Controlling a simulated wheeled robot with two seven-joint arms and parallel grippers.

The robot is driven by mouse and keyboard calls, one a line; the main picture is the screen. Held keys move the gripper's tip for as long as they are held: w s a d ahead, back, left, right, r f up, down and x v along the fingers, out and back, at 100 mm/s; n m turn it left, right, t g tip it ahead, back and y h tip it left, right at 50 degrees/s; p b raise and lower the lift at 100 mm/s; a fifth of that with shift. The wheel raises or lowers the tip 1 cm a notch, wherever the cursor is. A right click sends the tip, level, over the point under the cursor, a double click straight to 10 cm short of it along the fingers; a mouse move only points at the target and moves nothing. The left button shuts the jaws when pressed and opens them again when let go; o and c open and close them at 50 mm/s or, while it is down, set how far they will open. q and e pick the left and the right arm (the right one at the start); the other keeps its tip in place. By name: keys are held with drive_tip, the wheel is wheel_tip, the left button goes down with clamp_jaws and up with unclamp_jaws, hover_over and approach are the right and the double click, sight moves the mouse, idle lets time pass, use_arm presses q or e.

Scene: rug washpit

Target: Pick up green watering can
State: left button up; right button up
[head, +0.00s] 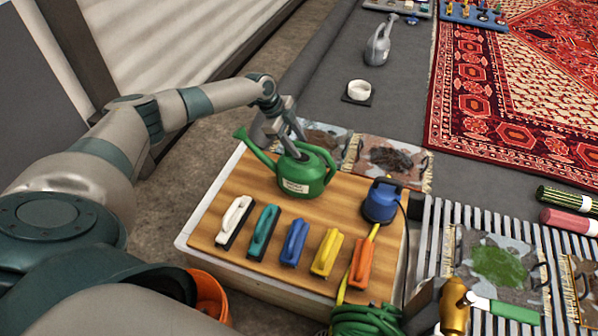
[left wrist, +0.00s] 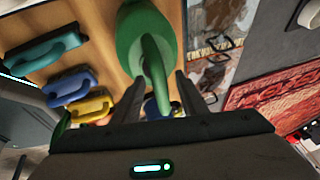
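The green watering can (head: 303,178) stands upright on the wooden top of a low bench, its spout pointing left. My left gripper (head: 292,147) comes down over the can from behind and above. In the left wrist view, the can's green handle (left wrist: 155,75) runs between the two fingers of my left gripper (left wrist: 160,95), with a gap visible beside it. The fingers look open and around the handle, not closed on it. My right gripper is not seen.
White (head: 234,222), teal (head: 263,232), blue (head: 295,242), yellow (head: 327,252) and orange (head: 361,262) brushes lie in a row in front of the can. A blue pump (head: 382,200) stands to its right. A coiled green hose (head: 365,320) is near the front edge.

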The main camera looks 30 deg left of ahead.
use_arm(q)
drive_tip(key=shift+w+d+f, duration=0.1)
drive_tip(key=shift+d+f, duration=0.05)
drive_tip(key=shift+f, duration=0.25)
clamp_jaws()
idle(1.4)
drive_tip(key=shift+w+r, duration=0.1)
